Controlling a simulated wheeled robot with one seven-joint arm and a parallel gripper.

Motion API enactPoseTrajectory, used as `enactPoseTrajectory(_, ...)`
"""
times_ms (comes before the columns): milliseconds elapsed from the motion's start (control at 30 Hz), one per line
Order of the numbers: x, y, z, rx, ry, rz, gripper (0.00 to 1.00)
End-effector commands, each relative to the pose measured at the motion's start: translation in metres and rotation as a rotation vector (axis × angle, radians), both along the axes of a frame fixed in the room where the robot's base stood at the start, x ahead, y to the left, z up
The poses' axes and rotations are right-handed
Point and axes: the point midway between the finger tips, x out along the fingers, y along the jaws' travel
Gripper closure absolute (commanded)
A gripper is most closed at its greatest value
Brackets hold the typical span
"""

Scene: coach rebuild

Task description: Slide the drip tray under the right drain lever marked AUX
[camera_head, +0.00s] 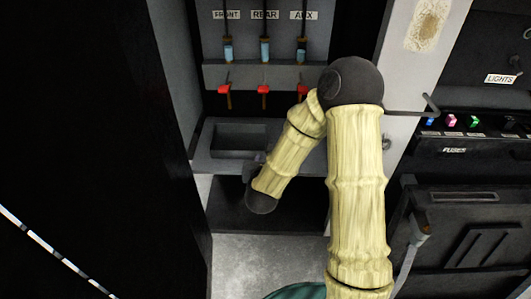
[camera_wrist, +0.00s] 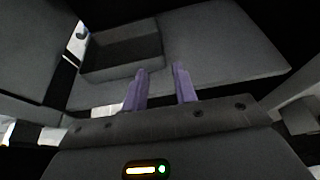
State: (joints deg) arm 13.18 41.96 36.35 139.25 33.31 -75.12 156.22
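The drip tray (camera_head: 240,153) is a dark, shallow rectangular box on a grey shelf, roughly below the FRONT and REAR levers in the head view. In the wrist view the drip tray (camera_wrist: 122,70) lies ahead and left of centre. The AUX drain lever (camera_head: 301,87) is the rightmost of three red-handled levers; the shelf beneath it is partly hidden by my arm. My gripper (camera_wrist: 161,69) has its two purple fingers apart with nothing between them. The left fingertip overlaps the tray's right front corner in view; contact cannot be told. The fingers are not clear in the head view.
The FRONT lever (camera_head: 224,88) and REAR lever (camera_head: 263,89) hang left of AUX. The grey shelf (camera_wrist: 220,50) looks bare right of the tray. A dark cabinet wall stands left, a pale post (camera_head: 415,60) right, and a fuse panel (camera_head: 470,145) beyond.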

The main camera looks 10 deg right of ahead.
Motion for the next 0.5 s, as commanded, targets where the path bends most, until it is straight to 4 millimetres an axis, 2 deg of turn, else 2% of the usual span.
enactPoseTrajectory(167, 0.018, -0.004, -0.008, 0.001, 0.0, -0.001, 0.72)
enactPoseTrajectory(500, 0.068, -0.013, -0.029, -0.001, -0.001, -0.001, 0.72)
